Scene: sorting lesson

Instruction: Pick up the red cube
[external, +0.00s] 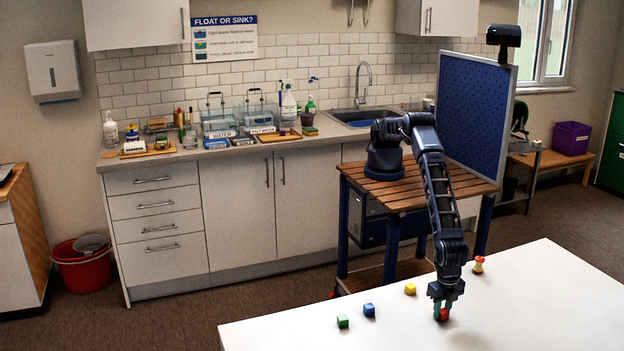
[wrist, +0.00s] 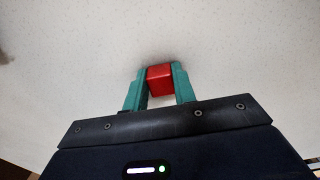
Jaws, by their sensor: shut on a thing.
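The red cube (external: 441,314) is on the white table (external: 540,300), under my gripper. In the wrist view the red cube (wrist: 160,79) sits between the two green fingers of my gripper (wrist: 160,84), which are shut on it from both sides. In the external view my gripper (external: 441,308) points down at the table top. The cube is at or very near the surface; I cannot tell whether it is clear of it.
A small red and yellow object (external: 478,264) stands to the right of my gripper. The right part of the table is clear.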

